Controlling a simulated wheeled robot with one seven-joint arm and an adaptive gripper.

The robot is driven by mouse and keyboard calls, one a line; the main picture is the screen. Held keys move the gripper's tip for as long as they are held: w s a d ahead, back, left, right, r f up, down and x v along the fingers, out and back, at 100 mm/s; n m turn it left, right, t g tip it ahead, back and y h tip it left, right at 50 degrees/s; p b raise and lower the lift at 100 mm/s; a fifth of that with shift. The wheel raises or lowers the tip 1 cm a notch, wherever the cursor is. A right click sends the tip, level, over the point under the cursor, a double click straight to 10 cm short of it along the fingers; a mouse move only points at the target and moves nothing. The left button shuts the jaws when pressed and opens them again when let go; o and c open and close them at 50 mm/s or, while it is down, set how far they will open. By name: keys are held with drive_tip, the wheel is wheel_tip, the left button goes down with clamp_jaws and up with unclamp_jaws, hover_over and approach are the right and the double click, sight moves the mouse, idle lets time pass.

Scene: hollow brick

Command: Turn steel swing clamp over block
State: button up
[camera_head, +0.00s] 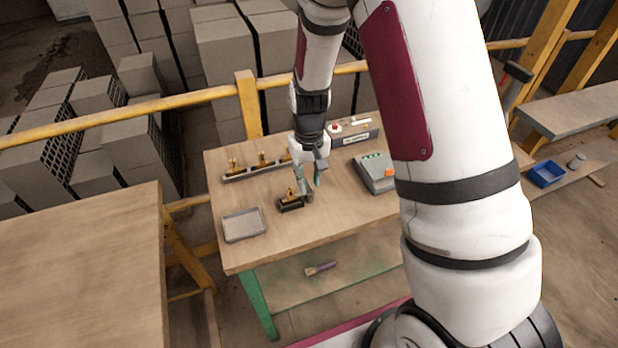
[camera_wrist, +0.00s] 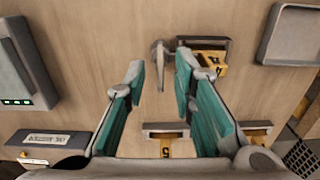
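The steel swing clamp (camera_wrist: 159,56) is a grey bar with a rounded head in the wrist view. It is beside the dark block (camera_wrist: 186,41), which carries a yellow part (camera_wrist: 212,62); the clamp appears off to the left of the block, not across it. In the head view the dark block (camera_head: 291,206) sits near the front middle of the table. My gripper (camera_wrist: 159,68) has teal fingers spread apart, with the clamp's bar showing between the fingertips; contact cannot be told. In the head view my gripper (camera_head: 312,184) is just above and right of the block.
A grey tray (camera_head: 244,225) lies left of the block on the wooden table (camera_head: 330,222). A rail with several yellow parts (camera_head: 238,175) stands behind.

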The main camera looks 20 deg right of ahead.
sight(309, 182)
wheel_tip(309, 182, up, 12)
idle(0.6)
